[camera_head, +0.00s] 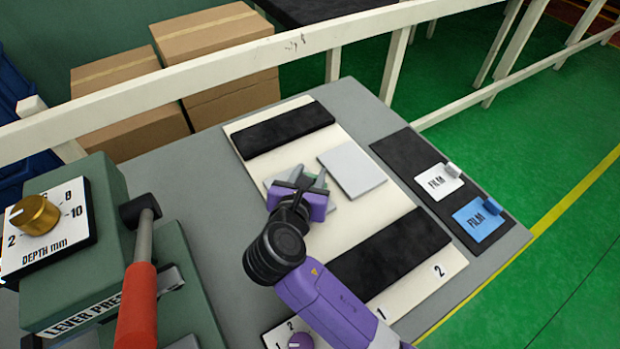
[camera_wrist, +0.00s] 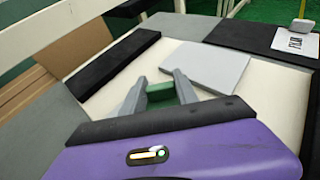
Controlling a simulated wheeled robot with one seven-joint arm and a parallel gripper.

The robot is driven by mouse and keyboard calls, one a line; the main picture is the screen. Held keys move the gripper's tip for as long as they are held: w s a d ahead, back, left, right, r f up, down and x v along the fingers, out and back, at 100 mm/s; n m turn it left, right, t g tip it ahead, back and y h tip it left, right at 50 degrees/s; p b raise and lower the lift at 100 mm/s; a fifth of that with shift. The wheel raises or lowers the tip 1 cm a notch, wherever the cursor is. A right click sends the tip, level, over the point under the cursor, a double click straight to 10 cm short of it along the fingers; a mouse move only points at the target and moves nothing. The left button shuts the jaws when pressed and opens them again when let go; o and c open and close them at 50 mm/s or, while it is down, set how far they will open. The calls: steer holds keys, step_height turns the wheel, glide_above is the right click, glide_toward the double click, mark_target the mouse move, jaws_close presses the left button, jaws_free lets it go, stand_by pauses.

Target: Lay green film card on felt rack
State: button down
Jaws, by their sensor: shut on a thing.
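My gripper (camera_head: 304,181) is over the cream board, its fingers closed on a small green piece (camera_head: 310,183). In the wrist view the green piece (camera_wrist: 160,92) sits between the two fingertips (camera_wrist: 160,88). It looks like the tab of the green film card; the card's face is hidden, and I cannot tell whether it touches the surface below. The dark felt rack (camera_head: 395,150) lies to the right of the board. A white film card (camera_head: 437,184) and a blue film card (camera_head: 480,220) lie on its nearer part; its far part is bare.
A light grey plate (camera_head: 352,172) lies beside my gripper; another grey plate is partly hidden beneath it. Black strips (camera_head: 283,129) cross the cream board (camera_head: 375,210). A green lever press (camera_head: 75,240) with a red handle (camera_head: 137,305) stands left. A white rail (camera_head: 225,73) runs behind.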

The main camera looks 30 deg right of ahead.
steer(key=shift+f, duration=0.75)
steer(key=shift+f, duration=0.1)
steer(key=c, duration=0.9)
jaws_free()
steer(key=shift+c, duration=0.2)
steer(key=shift+s+a+r, duration=0.15)
steer(key=shift+a+r, duration=0.05)
steer(key=v, duration=1.1)
steer(key=shift+s+a, duration=0.15)
steer(key=shift+s, duration=0.1)
